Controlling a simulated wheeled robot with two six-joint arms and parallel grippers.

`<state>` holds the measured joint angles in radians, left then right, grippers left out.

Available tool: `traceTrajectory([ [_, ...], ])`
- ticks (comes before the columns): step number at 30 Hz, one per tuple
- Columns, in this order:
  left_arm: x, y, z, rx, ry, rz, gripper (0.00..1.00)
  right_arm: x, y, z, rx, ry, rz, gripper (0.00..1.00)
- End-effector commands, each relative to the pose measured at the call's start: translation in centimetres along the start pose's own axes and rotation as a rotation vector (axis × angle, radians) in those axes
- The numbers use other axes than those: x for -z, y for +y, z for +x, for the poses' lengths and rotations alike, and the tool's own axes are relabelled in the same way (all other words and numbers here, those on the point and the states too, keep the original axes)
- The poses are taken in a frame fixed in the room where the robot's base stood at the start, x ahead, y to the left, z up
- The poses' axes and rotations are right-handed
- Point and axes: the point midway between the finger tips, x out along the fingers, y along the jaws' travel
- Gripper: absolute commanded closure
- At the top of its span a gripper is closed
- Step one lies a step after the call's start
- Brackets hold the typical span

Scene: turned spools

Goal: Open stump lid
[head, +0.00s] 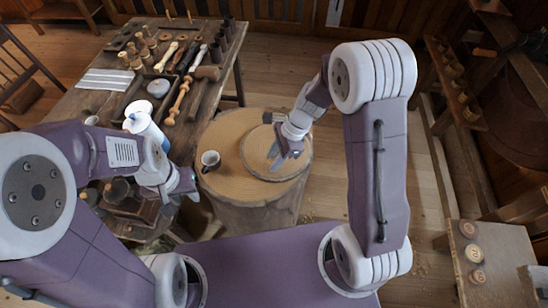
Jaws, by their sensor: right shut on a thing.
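The wooden stump (223,134) stands on the floor at the middle of the head view, with a pale, ringed top. Its round lid (291,169) is a lighter disc on the right part of that top. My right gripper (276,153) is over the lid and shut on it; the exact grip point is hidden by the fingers. Whether the lid is lifted at all cannot be told. My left gripper (188,187) is left of the stump, apart from the lid, and its fingers are too unclear to judge.
A workbench (70,103) at the left holds several turned spools, tools and a white-and-blue container (148,127). A small table (500,255) with round discs is at the right. Floor between is clear.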

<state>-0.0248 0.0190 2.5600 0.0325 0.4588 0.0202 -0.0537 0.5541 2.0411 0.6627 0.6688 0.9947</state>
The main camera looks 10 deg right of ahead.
Motion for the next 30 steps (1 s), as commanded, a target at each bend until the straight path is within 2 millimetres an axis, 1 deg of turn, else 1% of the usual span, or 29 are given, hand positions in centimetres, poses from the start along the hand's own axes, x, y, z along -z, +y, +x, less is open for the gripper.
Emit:
traceTrajectory([
  [6,0.0,0.0,-0.1,0.0,0.0,0.0,0.64,0.0,0.0,-0.1,-0.001,-0.001,0.001,1.0],
  [8,0.1,0.0,-0.5,0.0,0.0,0.0,0.64,-0.1,0.0,-0.3,-0.006,-0.003,0.003,1.0],
  [10,0.1,0.0,-1.3,0.0,0.0,0.0,0.64,-0.3,-0.1,-0.8,-0.016,-0.007,0.008,1.0],
  [14,0.4,0.1,-4.0,0.0,0.0,0.0,0.64,-0.8,-0.5,-2.3,-0.059,-0.027,0.027,1.0],
  [18,0.8,0.2,-8.0,0.0,0.0,0.0,0.64,-1.3,-1.2,-4.5,-0.136,-0.063,0.059,1.0],
  [21,1.1,0.2,-10.6,0.0,0.0,0.0,0.64,-1.6,-2.0,-6.0,-0.206,-0.095,0.087,1.0],
  [24,1.2,0.2,-11.9,0.0,0.0,0.0,0.64,-1.6,-2.8,-6.9,-0.276,-0.125,0.115,1.0],
  [26,1.3,0.2,-12.2,0.0,0.0,0.0,0.64,-1.5,-3.3,-7.3,-0.311,-0.141,0.13,1.0],
  [30,1.2,0.2,-12.1,0.0,0.0,0.0,0.64,-1.4,-4.2,-8.1,-0.377,-0.17,0.156,1.0],
])
